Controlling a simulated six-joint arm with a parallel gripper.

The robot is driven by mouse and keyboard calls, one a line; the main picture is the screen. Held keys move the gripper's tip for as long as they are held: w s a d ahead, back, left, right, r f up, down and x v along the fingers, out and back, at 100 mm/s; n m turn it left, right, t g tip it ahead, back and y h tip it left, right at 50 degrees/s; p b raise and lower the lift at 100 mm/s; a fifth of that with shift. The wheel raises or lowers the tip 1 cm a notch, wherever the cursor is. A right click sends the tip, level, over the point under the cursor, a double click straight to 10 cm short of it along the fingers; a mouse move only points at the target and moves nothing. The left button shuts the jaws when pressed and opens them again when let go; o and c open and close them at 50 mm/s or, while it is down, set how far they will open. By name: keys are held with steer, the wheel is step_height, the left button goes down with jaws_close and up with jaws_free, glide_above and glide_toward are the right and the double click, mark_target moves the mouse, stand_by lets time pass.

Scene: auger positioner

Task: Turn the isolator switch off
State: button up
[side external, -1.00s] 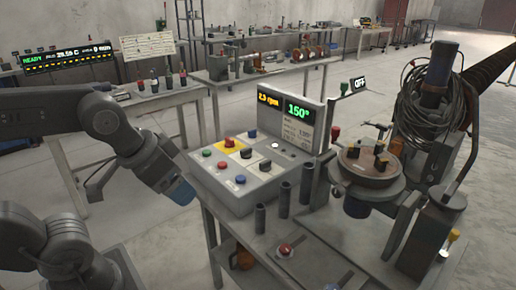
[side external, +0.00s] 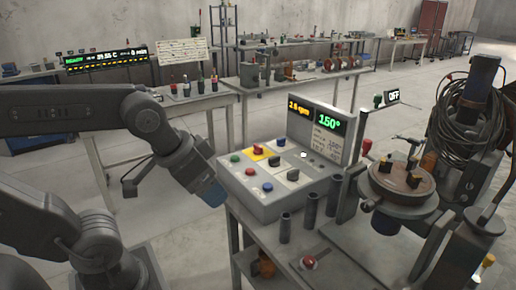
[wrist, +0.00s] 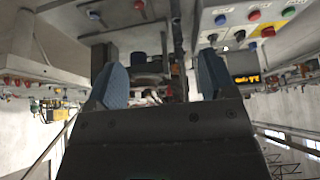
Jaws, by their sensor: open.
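The isolator switch appears to be the red knob on a yellow plate (side external: 259,152) at the top left of the grey control box (side external: 250,200) in the side view. How the knob is turned is too small to tell. The wrist view shows the red knob (wrist: 267,32) at the upper right, outside my fingers. My gripper (side external: 210,192) hangs at the box's left front edge, apart from the knob, with blue fingertips. In the wrist view its two blue-padded fingers (wrist: 160,70) are spread wide with nothing held between them.
Other coloured buttons and black knobs surround the switch. A display (side external: 318,128) reading 150° rises behind the panel. Dark upright tubes (side external: 285,228) stand to the right of the box.

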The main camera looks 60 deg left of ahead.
steer(key=w+a+r, duration=0.2)
steer(key=w+a, duration=0.1)
steer(key=w, duration=0.3)
steer(key=w+a+r, duration=0.3)
steer(key=w, duration=0.3)
steer(key=g, duration=0.1)
glide_above(258, 146)
steer(key=s, duration=0.5)
step_height(258, 146, down, 12)
steer(key=x, duration=1.3)
steer(key=shift+a+f, duration=0.15)
steer(key=shift+f, duration=0.2)
steer(key=c, duration=0.9)
